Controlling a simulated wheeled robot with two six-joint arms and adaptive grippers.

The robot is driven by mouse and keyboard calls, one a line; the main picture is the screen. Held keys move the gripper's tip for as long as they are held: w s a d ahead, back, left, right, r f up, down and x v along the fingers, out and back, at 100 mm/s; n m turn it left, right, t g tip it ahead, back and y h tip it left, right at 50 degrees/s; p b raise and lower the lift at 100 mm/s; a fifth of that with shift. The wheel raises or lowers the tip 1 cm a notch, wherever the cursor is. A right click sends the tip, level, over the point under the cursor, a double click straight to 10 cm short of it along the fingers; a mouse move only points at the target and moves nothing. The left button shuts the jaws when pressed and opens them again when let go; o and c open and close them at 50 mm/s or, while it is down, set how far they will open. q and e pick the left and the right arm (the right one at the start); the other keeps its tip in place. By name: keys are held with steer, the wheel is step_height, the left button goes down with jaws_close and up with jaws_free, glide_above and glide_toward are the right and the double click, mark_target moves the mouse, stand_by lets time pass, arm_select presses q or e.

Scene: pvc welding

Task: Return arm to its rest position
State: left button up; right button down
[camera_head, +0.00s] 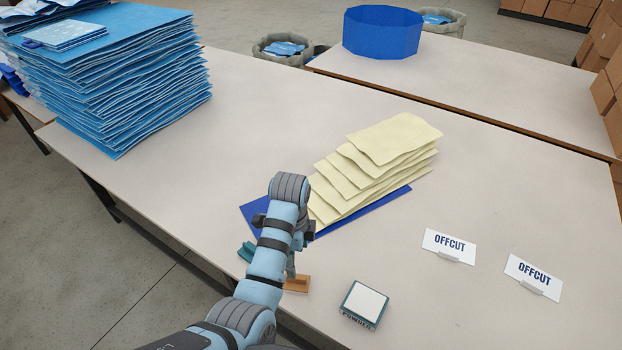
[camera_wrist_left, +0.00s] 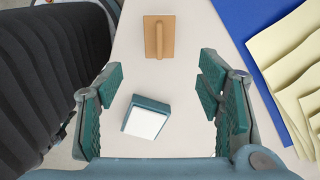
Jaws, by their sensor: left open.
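My left arm (camera_head: 268,265) reaches in from the bottom of the head view over the table's front edge. My left gripper (camera_wrist_left: 160,98) is open and empty in the wrist view, with its teal finger pads wide apart. In the head view my own arm mostly hides this gripper. A teal box with a white top (camera_head: 364,303) stands on the table, to the right of the arm. In the wrist view the box (camera_wrist_left: 147,119) shows between the fingers, on the table beyond them. My right gripper is not in view.
A wooden block with a handle (camera_head: 297,284) lies close beside my arm. Cream sheets (camera_head: 375,160) lie fanned on a blue sheet (camera_head: 395,196). Two OFFCUT signs (camera_head: 449,246) stand at the right. A tall blue stack (camera_head: 125,85) fills the back left. The table's middle right is clear.

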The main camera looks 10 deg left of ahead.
arm_select(q)
steer(key=s+a+f+n+t, duration=0.2)
steer(key=s+a+f+n, duration=0.5)
steer(key=s+a+n, duration=0.45)
steer(key=s+a+r+n+t+y, duration=0.1)
steer(key=s+r+n, duration=0.15)
steer(key=s, duration=0.35)
steer(key=s+r+n+t, duration=0.1)
steer(key=s+r+n, duration=0.15)
steer(key=s, duration=0.45)
step_height(320, 180, down, 22)
steer(key=s+a+g, duration=0.2)
steer(key=a, duration=0.1)
steer(key=s+f, duration=1)
steer(key=s, duration=0.3)
steer(key=shift+f+n+g, duration=0.35)
steer(key=shift+n+g, duration=0.05)
steer(key=shift+n, duration=0.05)
